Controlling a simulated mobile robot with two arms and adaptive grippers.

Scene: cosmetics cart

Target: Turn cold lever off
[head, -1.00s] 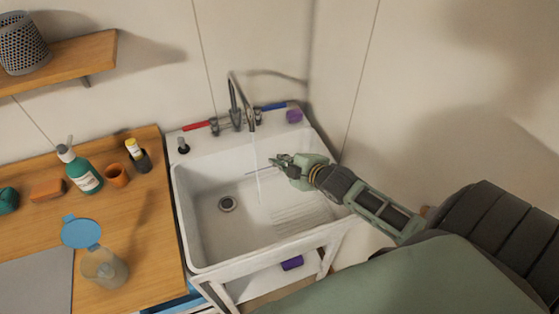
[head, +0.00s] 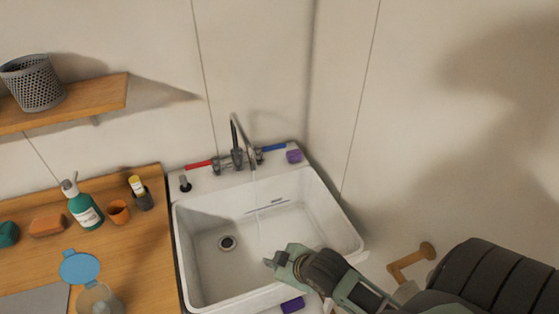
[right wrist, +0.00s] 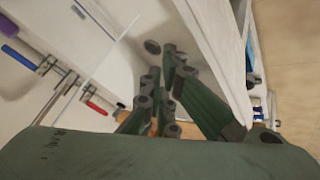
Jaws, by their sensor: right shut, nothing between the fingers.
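The cold lever (head: 273,148) is the blue handle on the right of the metal faucet (head: 238,140), pointing right along the sink's back ledge. It also shows in the right wrist view (right wrist: 20,57). The red lever (head: 198,165) points left. A thin stream of water (head: 257,200) falls from the spout into the white sink (head: 187,235). My right gripper (head: 268,262) is shut and empty over the front part of the sink, well apart from the levers. Its fingers also show in the right wrist view (right wrist: 170,75). My left gripper is not in view.
A purple item (head: 293,156) sits on the ledge right of the cold lever. A wall stands close on the right, with a wooden holder (head: 411,262).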

